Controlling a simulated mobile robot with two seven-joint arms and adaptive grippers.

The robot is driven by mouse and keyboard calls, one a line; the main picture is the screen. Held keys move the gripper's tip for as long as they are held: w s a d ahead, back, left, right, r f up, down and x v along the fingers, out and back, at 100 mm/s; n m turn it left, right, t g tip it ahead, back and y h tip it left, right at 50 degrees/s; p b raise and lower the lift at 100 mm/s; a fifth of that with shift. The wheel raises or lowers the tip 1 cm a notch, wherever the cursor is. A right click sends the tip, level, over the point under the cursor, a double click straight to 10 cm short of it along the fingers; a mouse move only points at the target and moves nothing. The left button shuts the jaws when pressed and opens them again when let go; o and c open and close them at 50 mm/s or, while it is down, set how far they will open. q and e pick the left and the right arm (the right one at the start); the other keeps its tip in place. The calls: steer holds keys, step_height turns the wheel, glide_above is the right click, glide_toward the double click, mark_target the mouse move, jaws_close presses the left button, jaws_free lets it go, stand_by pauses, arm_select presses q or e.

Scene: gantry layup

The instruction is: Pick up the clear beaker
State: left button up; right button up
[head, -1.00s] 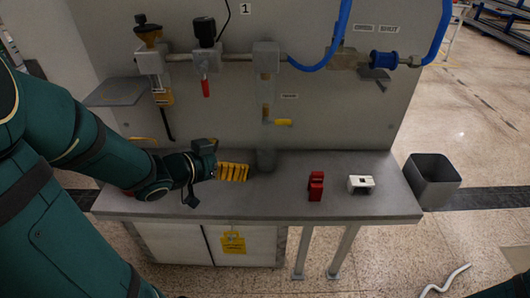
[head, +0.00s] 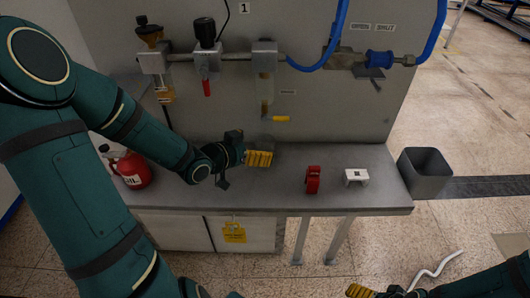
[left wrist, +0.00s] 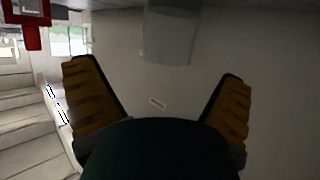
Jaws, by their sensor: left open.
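The clear beaker (head: 263,142) stands on the grey bench under the pipe with the yellow lever, mostly hidden behind my left gripper (head: 259,159) in the head view. In the left wrist view the beaker (left wrist: 168,35) is a see-through grey cylinder at the top middle, beyond the two fingertips and not between them. My left gripper (left wrist: 157,95) is open and empty, its yellow pads wide apart. My right gripper (head: 362,290) shows only partly at the bottom edge; its jaws cannot be made out.
A red oil can (head: 133,171) stands at the bench's left end.

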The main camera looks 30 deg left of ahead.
mark_target(271, 139)
arm_select(q)
steer(key=x, duration=0.2)
steer(key=b+x, duration=0.1)
steer(key=shift+w+a+f, duration=0.25)
steer(key=shift+w, duration=0.2)
steer(key=shift+w+d+f+b, duration=0.1)
steer(key=shift+w+d+b, duration=0.05)
steer(key=shift+w+b, duration=0.3)
steer(key=c, duration=1.2)
